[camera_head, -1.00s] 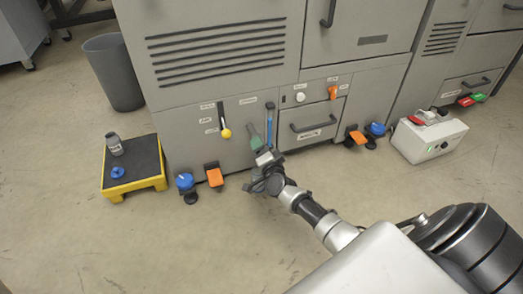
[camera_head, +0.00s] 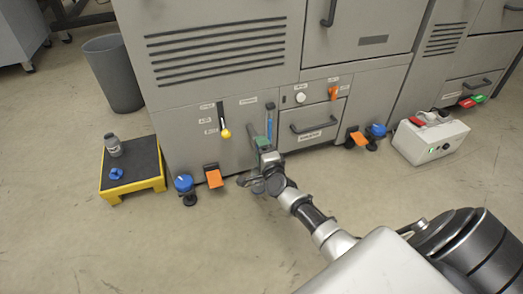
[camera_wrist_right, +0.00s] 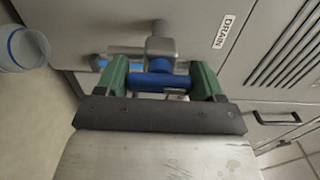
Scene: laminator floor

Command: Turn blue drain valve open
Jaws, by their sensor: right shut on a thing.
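The blue drain valve handle (camera_wrist_right: 160,82) lies crosswise between the green fingers of my right gripper (camera_wrist_right: 162,74) in the right wrist view. The fingers are shut on it, one at each end. The handle sits on a grey metal valve body (camera_wrist_right: 159,46), with a DRAIN label (camera_wrist_right: 224,30) on the panel nearby. In the head view my right gripper (camera_head: 263,148) is low at the front of the grey machine and hides the valve. My left gripper is not in view.
A clear blue-rimmed cup (camera_wrist_right: 22,47) is near the valve in the wrist view. Orange pedals (camera_head: 213,175) and blue knobs (camera_head: 184,184) stick out low. A yellow step stool (camera_head: 133,184) stands left, a white box (camera_head: 430,140) right. The floor in front is mostly clear.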

